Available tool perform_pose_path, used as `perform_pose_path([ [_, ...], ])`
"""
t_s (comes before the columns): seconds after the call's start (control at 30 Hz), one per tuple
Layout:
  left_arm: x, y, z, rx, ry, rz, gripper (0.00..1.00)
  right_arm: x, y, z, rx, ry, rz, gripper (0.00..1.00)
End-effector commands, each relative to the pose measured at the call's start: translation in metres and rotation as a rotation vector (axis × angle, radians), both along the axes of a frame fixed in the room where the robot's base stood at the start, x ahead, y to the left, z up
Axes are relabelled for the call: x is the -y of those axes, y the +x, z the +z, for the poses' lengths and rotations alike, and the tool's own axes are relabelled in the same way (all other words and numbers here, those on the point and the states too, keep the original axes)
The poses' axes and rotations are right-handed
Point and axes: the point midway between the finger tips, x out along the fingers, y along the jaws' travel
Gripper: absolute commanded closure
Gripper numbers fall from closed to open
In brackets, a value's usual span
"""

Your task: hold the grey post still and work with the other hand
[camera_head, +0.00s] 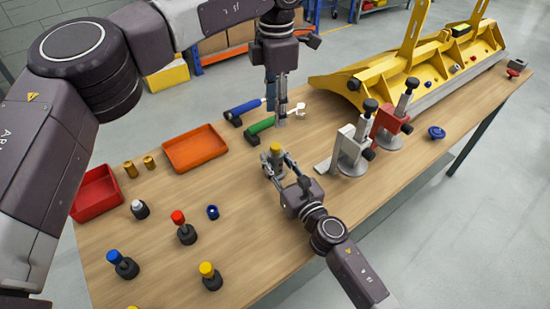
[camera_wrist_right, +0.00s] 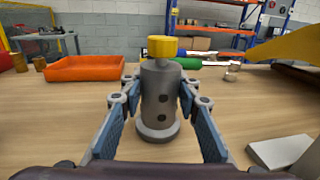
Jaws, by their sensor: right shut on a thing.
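The grey post (camera_wrist_right: 160,100) has a round base flange, dark holes in its side and a yellow cap (camera_wrist_right: 161,47). It stands upright on the table, and its yellow cap also shows in the head view (camera_head: 276,149). My right gripper (camera_head: 277,166) is shut on the post, with one blue-padded finger on each side of it. My left gripper (camera_head: 279,112) points down behind the post, close to a green-handled tool (camera_head: 261,126). Its fingers look close together, and whether they hold anything is unclear.
A blue-handled tool (camera_head: 243,111), an orange tray (camera_head: 195,148) and a red tray (camera_head: 97,193) lie to the left. Capped pegs, such as the red one (camera_head: 185,228), stand in front. Grey (camera_head: 352,152) and red (camera_head: 389,127) clamps and a yellow bracket (camera_head: 400,75) are at the right.

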Motion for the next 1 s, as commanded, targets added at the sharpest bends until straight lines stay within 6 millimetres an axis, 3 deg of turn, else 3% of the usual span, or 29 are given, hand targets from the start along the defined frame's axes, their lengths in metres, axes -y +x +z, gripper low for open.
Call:
perform_pose_path([
  [0.2,0.000,0.000,-0.006,0.000,-0.002,0.244,0.64,0.000,0.000,-0.001,-0.001,0.000,0.000,1.00],
  [0.47,-0.001,0.000,-0.019,-0.001,0.000,0.318,0.64,0.000,0.000,-0.001,-0.001,0.000,-0.001,1.00],
  [1.0,0.000,0.000,-0.092,0.000,-0.001,0.315,0.64,0.000,0.000,-0.001,-0.002,-0.001,-0.001,1.00],
])
